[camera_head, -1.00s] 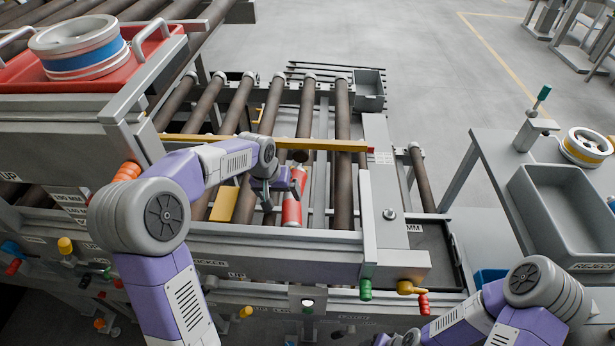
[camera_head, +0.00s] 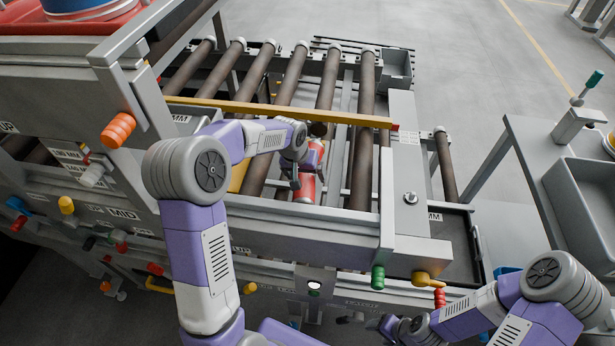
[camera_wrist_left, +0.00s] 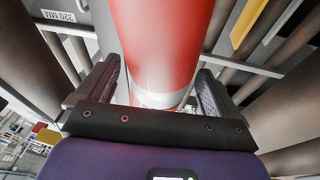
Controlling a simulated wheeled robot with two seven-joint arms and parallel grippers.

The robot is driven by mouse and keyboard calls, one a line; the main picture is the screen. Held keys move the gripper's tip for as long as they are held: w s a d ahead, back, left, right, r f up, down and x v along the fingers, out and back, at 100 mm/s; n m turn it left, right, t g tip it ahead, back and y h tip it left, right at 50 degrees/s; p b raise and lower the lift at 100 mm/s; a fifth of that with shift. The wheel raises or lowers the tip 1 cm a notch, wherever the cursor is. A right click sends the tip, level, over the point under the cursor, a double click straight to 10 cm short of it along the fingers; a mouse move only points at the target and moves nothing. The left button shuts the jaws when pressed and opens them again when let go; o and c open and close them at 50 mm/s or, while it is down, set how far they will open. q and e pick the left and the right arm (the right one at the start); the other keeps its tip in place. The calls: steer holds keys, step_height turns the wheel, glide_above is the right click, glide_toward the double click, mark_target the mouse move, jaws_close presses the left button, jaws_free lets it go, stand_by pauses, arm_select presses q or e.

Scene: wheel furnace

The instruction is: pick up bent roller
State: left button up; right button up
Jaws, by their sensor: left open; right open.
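A red cylinder (camera_head: 305,188) with a pale band at its near end lies among the brown conveyor rollers (camera_head: 325,78); it looks like the bent roller, though no bend is clear. My left gripper (camera_head: 303,170) is at this cylinder, partly hiding it in the head view. In the left wrist view the cylinder (camera_wrist_left: 165,45) runs between the two open fingers, with a gap visible on the left side. Whether the right finger touches it I cannot tell. My right gripper (camera_head: 398,328) is low in the head view, away from the rollers, with its fingers hard to make out.
A yellow bar (camera_head: 280,112) crosses above the rollers beyond my left gripper. The grey front rail (camera_head: 300,235) lies on the near side. A yellow plate (camera_head: 238,176) sits left of the cylinder. A grey bin (camera_head: 590,205) stands at right.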

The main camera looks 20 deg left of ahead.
arm_select(q)
steer(key=shift+r, duration=0.1)
steer(key=shift+c, duration=0.2)
steer(key=c, duration=1.7)
steer(key=shift+w+r, duration=0.1)
jaws_close()
step_height(320, 180, up, 10)
steer(key=p, duration=0.3)
